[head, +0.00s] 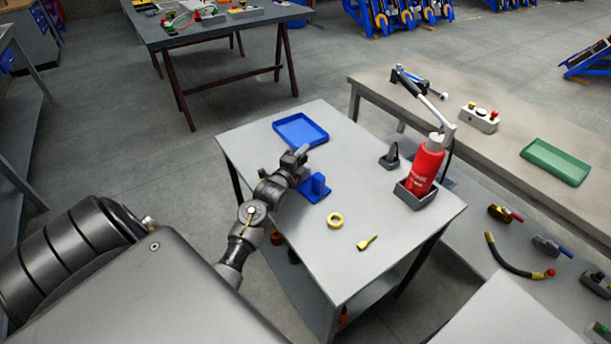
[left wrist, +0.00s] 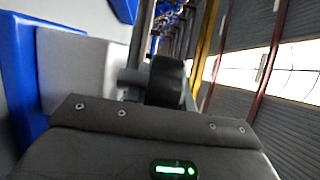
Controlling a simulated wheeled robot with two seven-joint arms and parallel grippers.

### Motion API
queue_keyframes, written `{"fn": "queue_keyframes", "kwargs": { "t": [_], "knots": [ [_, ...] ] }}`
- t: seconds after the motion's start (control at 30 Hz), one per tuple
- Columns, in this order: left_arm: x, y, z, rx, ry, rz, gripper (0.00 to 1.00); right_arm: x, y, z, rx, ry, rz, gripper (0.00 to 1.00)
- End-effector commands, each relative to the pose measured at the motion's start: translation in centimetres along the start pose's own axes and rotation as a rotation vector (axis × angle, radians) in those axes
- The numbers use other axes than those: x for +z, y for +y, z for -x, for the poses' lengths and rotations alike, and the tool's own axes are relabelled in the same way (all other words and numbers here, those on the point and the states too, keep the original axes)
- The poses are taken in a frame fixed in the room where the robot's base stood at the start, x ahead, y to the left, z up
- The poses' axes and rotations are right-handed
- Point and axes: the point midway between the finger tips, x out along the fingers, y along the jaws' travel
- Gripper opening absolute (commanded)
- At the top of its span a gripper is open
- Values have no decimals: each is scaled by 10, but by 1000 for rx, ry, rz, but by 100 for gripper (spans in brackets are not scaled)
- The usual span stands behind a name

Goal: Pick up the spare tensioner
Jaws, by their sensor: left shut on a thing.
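My left gripper (head: 296,160) is over the grey worktable, between the blue tray and the blue holder. It is shut on a dark part that I take to be the spare tensioner. In the left wrist view the tensioner (left wrist: 166,80) shows as a black roller with a grey pin and bar, just beyond my gripper's body. In the head view it is dark against my gripper, and I cannot make out its outline. The blue holder (head: 317,187) stands on the table just below and right of the gripper. My right gripper is not in view.
The worktable (head: 390,262) also holds a blue tray (head: 300,130), a yellow ring (head: 335,220), a yellow tool (head: 367,243), a red bottle (head: 426,168) in a grey holder and a small dark part (head: 390,157). A bench with a green tray (head: 555,162) stands at right.

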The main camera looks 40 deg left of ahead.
Motion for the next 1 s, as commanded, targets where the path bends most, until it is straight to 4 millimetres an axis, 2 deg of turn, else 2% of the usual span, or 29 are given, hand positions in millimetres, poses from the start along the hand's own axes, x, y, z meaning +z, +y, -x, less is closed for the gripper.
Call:
{"fn": "queue_keyframes", "kwargs": {
  "t": [0.77, 1.0],
  "knots": [
    [0, -3, 0, -5, 1, 0, 0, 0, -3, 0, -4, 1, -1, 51],
    [0, -15, -1, -8, 1, -2, 0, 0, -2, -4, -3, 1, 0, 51]
  ]
}}
